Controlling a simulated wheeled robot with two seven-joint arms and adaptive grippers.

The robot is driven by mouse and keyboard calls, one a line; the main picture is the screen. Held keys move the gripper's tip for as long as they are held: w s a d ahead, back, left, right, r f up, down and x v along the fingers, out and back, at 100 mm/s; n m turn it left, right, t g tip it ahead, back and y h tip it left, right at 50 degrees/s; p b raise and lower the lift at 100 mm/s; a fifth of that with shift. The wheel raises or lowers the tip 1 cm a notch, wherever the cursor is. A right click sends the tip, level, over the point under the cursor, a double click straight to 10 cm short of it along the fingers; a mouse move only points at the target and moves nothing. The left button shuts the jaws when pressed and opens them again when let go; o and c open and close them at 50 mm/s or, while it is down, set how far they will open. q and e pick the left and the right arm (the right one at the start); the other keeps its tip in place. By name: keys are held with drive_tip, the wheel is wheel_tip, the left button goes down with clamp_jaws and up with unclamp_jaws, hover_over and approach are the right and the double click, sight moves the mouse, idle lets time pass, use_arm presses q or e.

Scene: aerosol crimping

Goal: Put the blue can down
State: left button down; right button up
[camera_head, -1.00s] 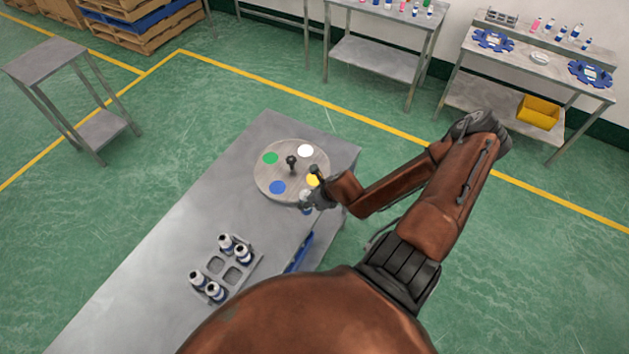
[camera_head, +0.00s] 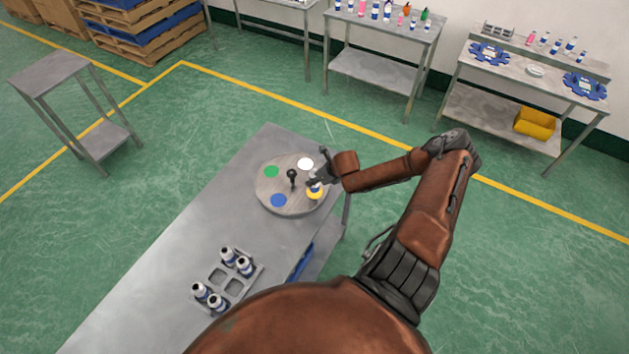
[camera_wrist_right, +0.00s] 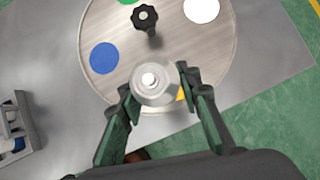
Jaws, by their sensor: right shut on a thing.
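My right gripper (camera_head: 320,178) is shut on the blue can (camera_head: 315,188), over the yellow spot (camera_head: 314,195) of the round turntable (camera_head: 268,203). In the right wrist view, the can's silver top with a white tip (camera_wrist_right: 152,86) shows between the green-padded fingers (camera_wrist_right: 160,100). The can looks upright. It covers most of the yellow spot, and I cannot tell whether its base touches the plate. My left gripper is out of view.
The turntable has a black centre knob (camera_head: 292,175) and bare green (camera_head: 271,171), white (camera_head: 305,163) and blue (camera_head: 278,200) spots. A grey rack (camera_head: 246,283) with several cans stands nearer on the metal table (camera_head: 150,290), whose left part is clear.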

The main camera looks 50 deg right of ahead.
drive_tip(key=f, duration=0.1)
drive_tip(key=w+d+f, duration=0.1)
drive_tip(key=f, duration=0.1)
drive_tip(key=f+p, duration=0.1)
drive_tip(key=f, duration=0.1)
drive_tip(key=shift+w+d+f, duration=0.25)
drive_tip(key=shift+d, duration=0.1)
drive_tip(key=shift+f, duration=0.1)
drive_tip(key=o, duration=1.3)
